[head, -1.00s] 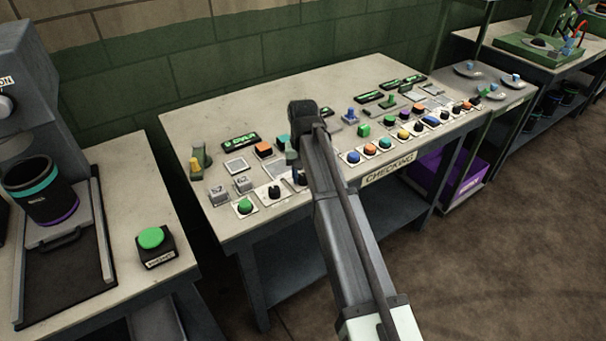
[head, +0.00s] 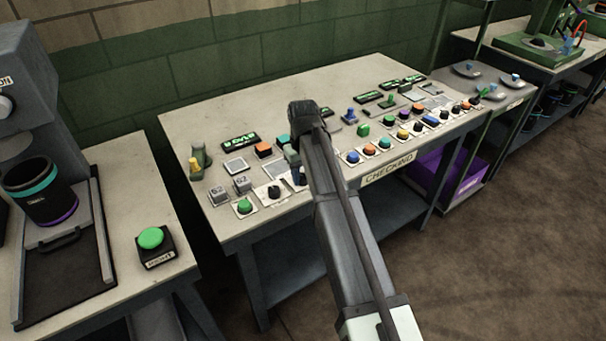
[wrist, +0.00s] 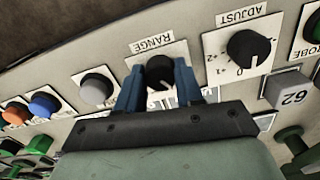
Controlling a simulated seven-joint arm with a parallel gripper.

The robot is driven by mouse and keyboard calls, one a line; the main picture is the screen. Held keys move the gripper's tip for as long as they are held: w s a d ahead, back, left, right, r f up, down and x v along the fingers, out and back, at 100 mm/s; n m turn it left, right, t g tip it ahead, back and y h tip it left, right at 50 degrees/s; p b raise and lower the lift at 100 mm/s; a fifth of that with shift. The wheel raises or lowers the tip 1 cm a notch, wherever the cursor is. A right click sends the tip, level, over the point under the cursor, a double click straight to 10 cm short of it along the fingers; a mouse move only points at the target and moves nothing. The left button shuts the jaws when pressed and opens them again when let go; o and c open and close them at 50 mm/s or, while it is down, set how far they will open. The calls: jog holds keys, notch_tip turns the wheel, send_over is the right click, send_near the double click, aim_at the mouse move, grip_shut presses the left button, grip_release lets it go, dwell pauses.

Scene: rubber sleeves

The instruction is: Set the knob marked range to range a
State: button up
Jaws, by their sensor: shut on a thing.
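The range knob (wrist: 159,71) is a black dial on a white plate labelled RANGE (wrist: 152,42), in the middle of the wrist view. My gripper (wrist: 159,82) has its two blue fingers on either side of this knob and is shut on it. The knob's lower part and the marks on its plate are partly hidden by the fingers and gripper body, so its setting cannot be read. In the head view my gripper (head: 297,178) is over the checking table, and my arm hides the range knob.
The black adjust knob (wrist: 248,48) is close beside the range knob. A grey button (wrist: 96,89) lies on the other side, with blue and orange buttons beyond. A block marked 62 (wrist: 287,92) is nearby. The checking table (head: 200,120) has free room toward the back left.

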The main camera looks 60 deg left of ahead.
aim_at(303, 176)
jog(key=o, duration=1)
jog(key=shift+o, duration=0.2)
notch_tip(303, 176, up, 14)
jog(key=shift+f, duration=0.1)
dwell(0.4)
